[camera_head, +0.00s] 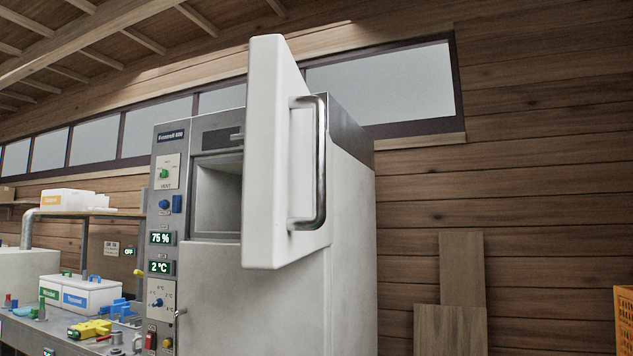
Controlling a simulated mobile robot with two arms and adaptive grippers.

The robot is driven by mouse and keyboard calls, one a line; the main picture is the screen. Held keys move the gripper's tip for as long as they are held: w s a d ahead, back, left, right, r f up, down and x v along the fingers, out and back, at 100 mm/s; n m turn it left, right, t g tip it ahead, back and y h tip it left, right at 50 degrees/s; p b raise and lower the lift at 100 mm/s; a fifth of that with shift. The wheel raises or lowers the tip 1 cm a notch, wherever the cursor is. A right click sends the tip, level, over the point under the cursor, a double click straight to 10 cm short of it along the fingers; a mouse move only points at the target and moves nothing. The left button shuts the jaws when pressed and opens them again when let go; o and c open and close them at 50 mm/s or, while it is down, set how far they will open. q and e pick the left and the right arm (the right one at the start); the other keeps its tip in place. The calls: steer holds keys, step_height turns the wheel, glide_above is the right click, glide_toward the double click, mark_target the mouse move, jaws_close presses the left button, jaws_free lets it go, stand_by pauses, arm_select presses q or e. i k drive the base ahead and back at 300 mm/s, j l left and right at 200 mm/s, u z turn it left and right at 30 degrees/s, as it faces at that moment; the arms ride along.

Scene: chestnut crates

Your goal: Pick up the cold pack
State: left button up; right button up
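I cannot make out a cold pack in the head view. A tall white chamber cabinet (278,310) stands in the middle, with displays reading 75 % and 2 °C on its front. Its thick white door (272,160) stands open towards me, with a metal handle (320,165) on its right side. The door covers part of the opening. The visible part of the pale compartment (217,195) looks empty, and the rest of the inside is hidden. Neither of my grippers is in view.
A workbench (25,338) at the lower left holds white bins (90,294), a yellow tool (90,329) and small blue pieces (122,308). Wooden boards (450,330) lean on the wall. An orange crate (625,312) is at the right edge.

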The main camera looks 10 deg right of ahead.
mark_target(116, 307)
steer(key=i+j+u, duration=0.6)
steer(key=i, duration=0.3)
steer(key=i+j+u, duration=0.15)
steer(key=i+u, duration=0.15)
steer(key=i, duration=0.15)
steer(key=i+u, duration=0.3)
steer(key=i, duration=0.2)
steer(key=i+z, duration=0.1)
steer(key=i, duration=0.4)
steer(key=i+j+z, duration=0.1)
steer(key=i, duration=0.45)
steer(key=i+j+z, duration=0.1)
steer(key=i, duration=0.4)
steer(key=i+j+z, duration=0.1)
steer(key=i, duration=0.4)
steer(key=j, duration=0.1)
